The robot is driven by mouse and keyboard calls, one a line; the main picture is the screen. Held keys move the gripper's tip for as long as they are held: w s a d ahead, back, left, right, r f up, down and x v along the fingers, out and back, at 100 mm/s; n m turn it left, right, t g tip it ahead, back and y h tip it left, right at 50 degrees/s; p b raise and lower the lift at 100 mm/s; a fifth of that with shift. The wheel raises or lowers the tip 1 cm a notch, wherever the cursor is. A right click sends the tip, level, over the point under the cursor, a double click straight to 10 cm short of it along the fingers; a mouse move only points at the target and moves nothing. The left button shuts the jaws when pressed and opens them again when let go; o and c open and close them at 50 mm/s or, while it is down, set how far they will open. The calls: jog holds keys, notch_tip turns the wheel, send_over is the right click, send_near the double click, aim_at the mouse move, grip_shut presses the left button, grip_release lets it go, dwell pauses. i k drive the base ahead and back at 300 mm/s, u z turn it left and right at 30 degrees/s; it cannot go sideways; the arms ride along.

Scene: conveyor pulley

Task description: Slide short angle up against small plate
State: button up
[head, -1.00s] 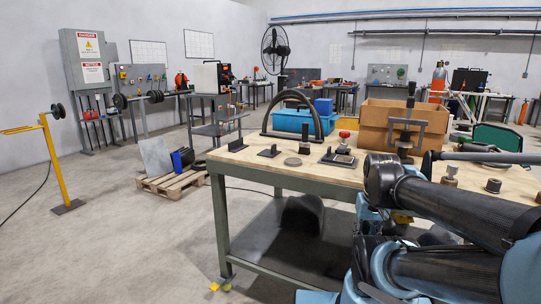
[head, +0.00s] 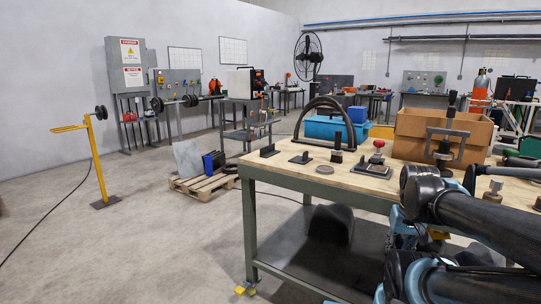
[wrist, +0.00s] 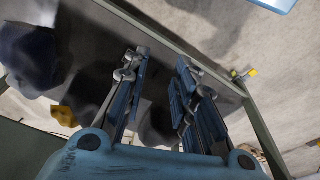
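A small dark angle piece (head: 270,150) with an upright flange stands near the left end of the wooden table top (head: 345,182) in the head view. Just right of it lies a dark flat piece with a small upright part, which looks like the small plate (head: 302,158); a gap separates the two. Which piece is the short angle is not certain at this size. My gripper (wrist: 160,63) is open and empty in the wrist view, pointing down towards the dark lower shelf. Neither piece shows in the wrist view.
Near the pieces are a round disc (head: 324,169), a dark post (head: 337,145), a red-knobbed fixture (head: 375,165) and a black arch (head: 326,120). A cardboard box (head: 410,140) and blue bin (head: 335,128) stand behind.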

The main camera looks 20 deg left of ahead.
aim_at(269, 151)
jog(key=z, duration=1.55)
jog(key=k, duration=1.45)
jog(key=u, duration=1.6)
jog(key=i, duration=1)
jog(key=z, duration=0.05)
